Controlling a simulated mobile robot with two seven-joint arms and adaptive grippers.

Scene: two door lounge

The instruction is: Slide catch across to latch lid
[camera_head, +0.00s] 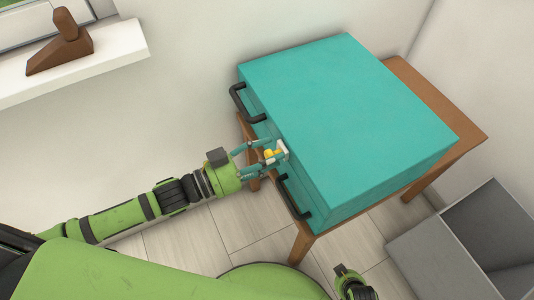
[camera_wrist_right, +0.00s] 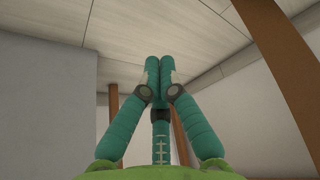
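A teal case (camera_head: 345,120) with a closed lid lies on a wooden table. Two black handles (camera_head: 248,103) are on its front side. Between them are a small white plate (camera_head: 284,149) and a yellow catch (camera_head: 270,154). My left gripper (camera_head: 271,152) is at the catch, with its teal fingers on either side of the yellow part. Whether the fingers press on it is too small to tell. My right gripper (camera_wrist_right: 160,62) has its fingertips together and holds nothing. It is low, away from the case, and also shows in the head view (camera_head: 352,284).
The wooden table (camera_head: 440,108) stands near the walls. A grey open box (camera_head: 440,245) is on the floor at the lower right. A white ledge (camera_head: 110,55) with a brown wooden object (camera_head: 62,50) is at the upper left.

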